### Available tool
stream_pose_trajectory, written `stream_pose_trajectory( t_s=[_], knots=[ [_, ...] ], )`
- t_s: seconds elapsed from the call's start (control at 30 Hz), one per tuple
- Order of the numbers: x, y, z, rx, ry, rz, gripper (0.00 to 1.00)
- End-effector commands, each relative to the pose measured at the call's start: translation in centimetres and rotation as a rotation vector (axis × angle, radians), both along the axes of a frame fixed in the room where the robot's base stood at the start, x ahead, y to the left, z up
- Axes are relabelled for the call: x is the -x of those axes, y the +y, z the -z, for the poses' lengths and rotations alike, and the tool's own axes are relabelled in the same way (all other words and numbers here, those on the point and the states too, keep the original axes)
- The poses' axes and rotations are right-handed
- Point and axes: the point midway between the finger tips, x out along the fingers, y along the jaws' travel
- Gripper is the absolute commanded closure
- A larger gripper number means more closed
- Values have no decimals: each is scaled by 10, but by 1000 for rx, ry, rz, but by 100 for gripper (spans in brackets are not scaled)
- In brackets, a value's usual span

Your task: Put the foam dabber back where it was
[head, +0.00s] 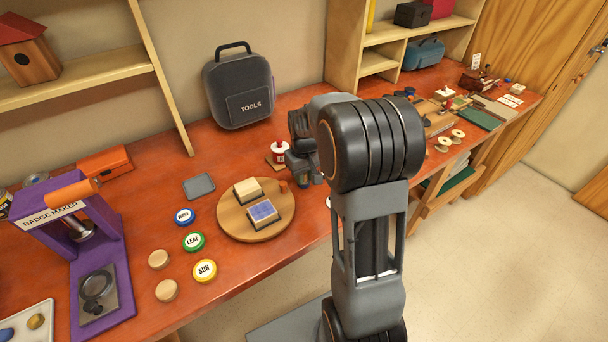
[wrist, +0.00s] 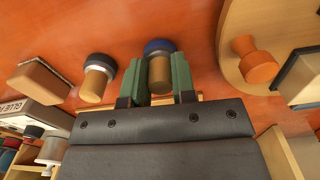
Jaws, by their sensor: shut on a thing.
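The foam dabber (wrist: 159,73), a tan cylinder with a dark blue end, is between the two green fingers of my gripper (wrist: 160,80) in the wrist view. The fingers are shut on its tan part. A similar piece with a grey-black end (wrist: 97,79) is just left of the fingers, apart from them. I cannot tell whether the held dabber touches the bench. In the head view my gripper (head: 316,172) is over the bench, right of the round wooden board (head: 233,228), mostly hidden by my arm. The dabber is not clearly visible there.
An orange peg (wrist: 256,62) stands on the board, with two pads (head: 263,213) beside it. Several round badges (head: 194,241) and a purple badge maker (head: 97,250) are left. A tools case (head: 239,88) stands behind.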

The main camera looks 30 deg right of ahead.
Motion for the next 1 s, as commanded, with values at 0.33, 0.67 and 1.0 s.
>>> stream_pose_trajectory(
  t_s=[0.33,0.67,1.0],
  knots=[
    [0,0,2,0,1,0,50],
    [0,0,-5,0,0,0,50],
    [0,0,-63,1,-3,0,50]
  ],
)
